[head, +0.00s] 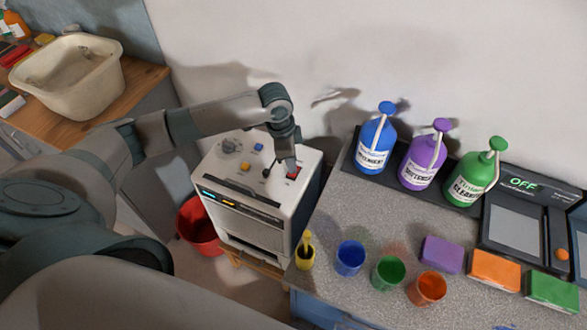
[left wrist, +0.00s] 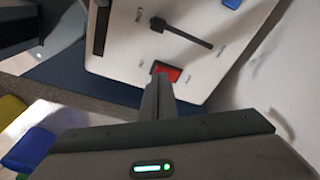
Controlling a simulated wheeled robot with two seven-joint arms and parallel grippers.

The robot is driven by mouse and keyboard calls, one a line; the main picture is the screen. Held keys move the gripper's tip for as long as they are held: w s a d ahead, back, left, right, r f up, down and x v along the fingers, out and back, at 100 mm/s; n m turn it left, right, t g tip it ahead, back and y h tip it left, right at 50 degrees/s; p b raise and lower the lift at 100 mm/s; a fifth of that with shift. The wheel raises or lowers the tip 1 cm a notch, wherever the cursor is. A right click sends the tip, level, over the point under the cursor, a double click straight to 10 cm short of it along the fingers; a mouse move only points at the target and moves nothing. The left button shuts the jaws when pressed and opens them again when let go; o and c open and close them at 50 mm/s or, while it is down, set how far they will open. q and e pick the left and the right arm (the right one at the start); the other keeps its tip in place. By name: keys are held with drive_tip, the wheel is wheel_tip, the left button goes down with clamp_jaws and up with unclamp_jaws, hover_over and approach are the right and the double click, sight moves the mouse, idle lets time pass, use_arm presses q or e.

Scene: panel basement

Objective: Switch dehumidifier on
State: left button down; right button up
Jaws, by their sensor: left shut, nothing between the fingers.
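The dehumidifier (head: 230,180) looks to be the white box with a dark front standing left of the counter. Its top carries a red switch (head: 293,173), a black lever (head: 267,170), a grey knob (head: 230,146), and blue and yellow buttons. Cyan and amber lights glow on its front. My left gripper (head: 290,166) is shut and empty, pointing down at the red switch. In the left wrist view its fingertips (left wrist: 161,80) overlap the near edge of the red switch (left wrist: 168,72); I cannot tell whether they touch. The right gripper is not in view.
The grey counter (head: 330,210) holds blue, purple and green bottles, coloured cups and sponges, and a panel reading OFF (head: 520,215). A red bucket (head: 198,228) stands on the floor beside the box. A basin (head: 68,78) sits on a wooden top at back left.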

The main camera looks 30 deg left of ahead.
use_arm(q)
drive_tip(key=shift+f, duration=0.65)
idle(0.5)
drive_tip(key=shift+r, duration=0.1)
wheel_tip(320, 180, up, 7)
drive_tip(key=p, duration=0.7)
drive_tip(key=shift+p, duration=0.3)
idle(0.8)
